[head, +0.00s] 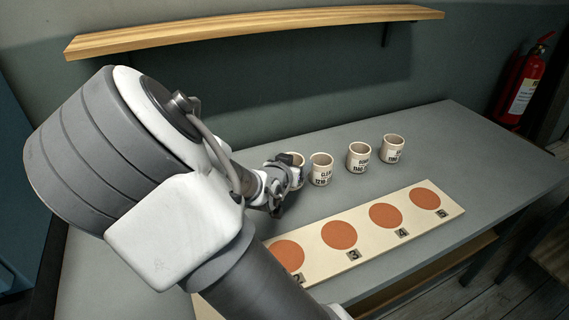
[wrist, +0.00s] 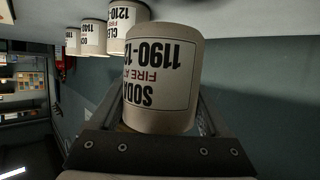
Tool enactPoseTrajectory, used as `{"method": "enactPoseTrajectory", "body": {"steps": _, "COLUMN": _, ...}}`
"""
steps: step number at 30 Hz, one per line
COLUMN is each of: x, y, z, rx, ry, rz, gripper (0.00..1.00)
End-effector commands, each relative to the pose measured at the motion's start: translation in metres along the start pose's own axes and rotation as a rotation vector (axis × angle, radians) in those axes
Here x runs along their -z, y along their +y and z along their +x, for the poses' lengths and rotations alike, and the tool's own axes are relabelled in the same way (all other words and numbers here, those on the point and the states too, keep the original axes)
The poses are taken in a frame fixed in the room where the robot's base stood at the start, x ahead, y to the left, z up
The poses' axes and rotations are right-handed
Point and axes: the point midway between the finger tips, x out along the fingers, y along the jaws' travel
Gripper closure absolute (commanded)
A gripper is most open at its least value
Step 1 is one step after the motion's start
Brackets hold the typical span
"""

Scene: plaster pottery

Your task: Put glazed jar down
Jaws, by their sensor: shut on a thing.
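My gripper (head: 277,191) is at the left end of a row of cream jars on the grey table. It is shut on a cream jar (wrist: 162,80) with a white label reading "SODA 1190-12.." and "FIRE A..". In the head view only part of this held jar (head: 295,167) shows behind the gripper. In the wrist view the jar appears upside down between the fingers. I cannot tell whether its base touches the table. I cannot make out a glaze on it.
Jars labelled "CLEA.. 1210" (head: 321,170), "1140" (head: 359,158) and another (head: 393,149) stand to the right. A board (head: 375,240) with numbered terracotta discs lies in front. A wooden shelf (head: 250,30) is above; a fire extinguisher (head: 523,85) is at right. The table's right end is clear.

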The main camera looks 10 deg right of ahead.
Motion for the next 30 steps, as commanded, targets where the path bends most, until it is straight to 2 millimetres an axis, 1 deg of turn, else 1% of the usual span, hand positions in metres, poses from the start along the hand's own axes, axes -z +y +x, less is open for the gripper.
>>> {"method": "enactPoseTrajectory", "body": {"steps": 1, "x": 0.006, "y": 0.01, "z": -0.008, "rx": 0.0, "ry": -0.003, "rz": 0.006, "gripper": 0.84}}
{"method": "enactPoseTrajectory", "body": {"steps": 6, "x": 0.02, "y": 0.039, "z": -0.027, "rx": 0.001, "ry": -0.001, "rz": 0.005, "gripper": 0.84}}
{"method": "enactPoseTrajectory", "body": {"steps": 12, "x": 0.029, "y": 0.062, "z": -0.042, "rx": 0.001, "ry": 0.0, "rz": 0.002, "gripper": 0.84}}
{"method": "enactPoseTrajectory", "body": {"steps": 15, "x": 0.031, "y": 0.066, "z": -0.045, "rx": 0.007, "ry": 0.0, "rz": -0.001, "gripper": 0.84}}
{"method": "enactPoseTrajectory", "body": {"steps": 17, "x": 0.031, "y": 0.06, "z": -0.048, "rx": 0.036, "ry": -0.003, "rz": -0.013, "gripper": 0.84}}
{"method": "enactPoseTrajectory", "body": {"steps": 21, "x": 0.029, "y": 0.026, "z": -0.057, "rx": 0.154, "ry": -0.004, "rz": -0.062, "gripper": 0.84}}
{"method": "enactPoseTrajectory", "body": {"steps": 24, "x": 0.028, "y": 0.006, "z": -0.064, "rx": 0.22, "ry": 0.0, "rz": -0.089, "gripper": 0.84}}
{"method": "enactPoseTrajectory", "body": {"steps": 27, "x": 0.028, "y": -0.002, "z": -0.066, "rx": 0.244, "ry": 0.002, "rz": -0.1, "gripper": 0.84}}
{"method": "enactPoseTrajectory", "body": {"steps": 30, "x": 0.028, "y": -0.002, "z": -0.066, "rx": 0.245, "ry": 0.002, "rz": -0.101, "gripper": 0.84}}
